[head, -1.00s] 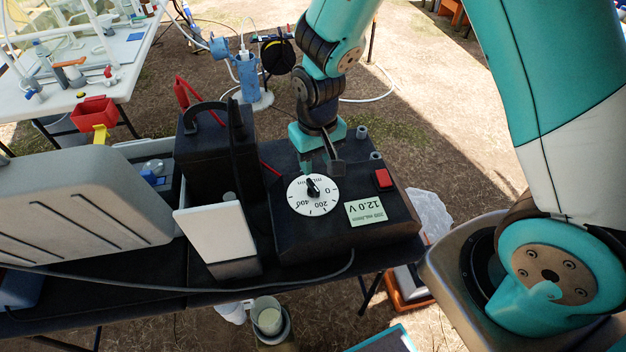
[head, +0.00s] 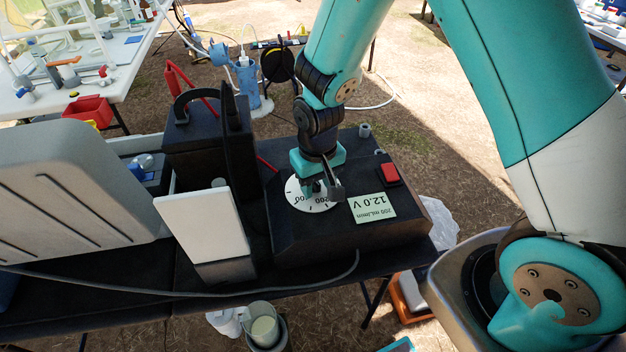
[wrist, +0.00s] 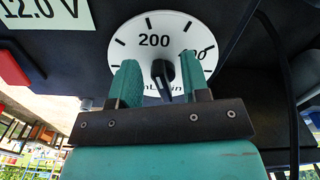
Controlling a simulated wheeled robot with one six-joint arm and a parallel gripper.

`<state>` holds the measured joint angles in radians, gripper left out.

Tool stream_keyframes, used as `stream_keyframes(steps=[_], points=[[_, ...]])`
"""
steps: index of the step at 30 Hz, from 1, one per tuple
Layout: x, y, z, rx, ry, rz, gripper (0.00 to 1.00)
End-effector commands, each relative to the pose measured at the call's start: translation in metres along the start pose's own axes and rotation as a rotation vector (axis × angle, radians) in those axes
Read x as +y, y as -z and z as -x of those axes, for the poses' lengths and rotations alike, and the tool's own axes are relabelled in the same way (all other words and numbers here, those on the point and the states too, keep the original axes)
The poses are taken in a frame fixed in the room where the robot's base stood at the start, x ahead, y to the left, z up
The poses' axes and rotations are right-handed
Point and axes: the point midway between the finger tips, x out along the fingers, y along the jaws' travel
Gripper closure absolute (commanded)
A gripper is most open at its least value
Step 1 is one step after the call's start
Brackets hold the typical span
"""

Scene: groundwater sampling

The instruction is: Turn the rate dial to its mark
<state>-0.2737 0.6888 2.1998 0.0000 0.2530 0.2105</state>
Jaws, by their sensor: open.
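The rate dial is a white round plate (head: 317,204) with black numbers on the black control box (head: 400,231). In the wrist view the dial plate (wrist: 122,36) shows 200 at its top, a partly covered number at right, and tick marks. Its black knob (wrist: 162,74) stands in the middle, with its lower end pointing down and slightly right. My gripper (head: 322,188) is over the dial. In the wrist view my gripper (wrist: 160,80) is open, one finger on each side of the knob, with gaps visible on both sides. In the head view my gripper hides the knob.
A display (head: 373,206) reading 12.0 V and a red switch (head: 389,173) sit right of the dial. A white panel (head: 203,227) and black case (head: 195,145) stand to the left. A grey cable (head: 250,288) runs along the table front.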

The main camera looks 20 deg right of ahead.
Motion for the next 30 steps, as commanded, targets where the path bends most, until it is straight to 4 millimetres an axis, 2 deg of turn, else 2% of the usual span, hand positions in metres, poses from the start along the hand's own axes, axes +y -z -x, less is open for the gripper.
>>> stream_keyframes(steps=[4, 9, 10, 16, 24, 30], points=[[0.0000, 0.0001, 0.0007, 0.000, 0.000, 0.000, 0.57], [0.0000, 0.0000, 0.0008, 0.000, 0.000, 0.000, 0.96], [0.0000, 0.0001, 0.0008, 0.000, 0.000, 0.000, 1.00], [0.0006, 0.0002, 0.0014, 0.000, 0.000, 0.028, 1.00], [0.0068, 0.0019, 0.0023, 0.000, 0.000, 0.395, 1.00], [0.0086, 0.0024, 0.0011, 0.000, 0.000, 0.504, 1.00]])
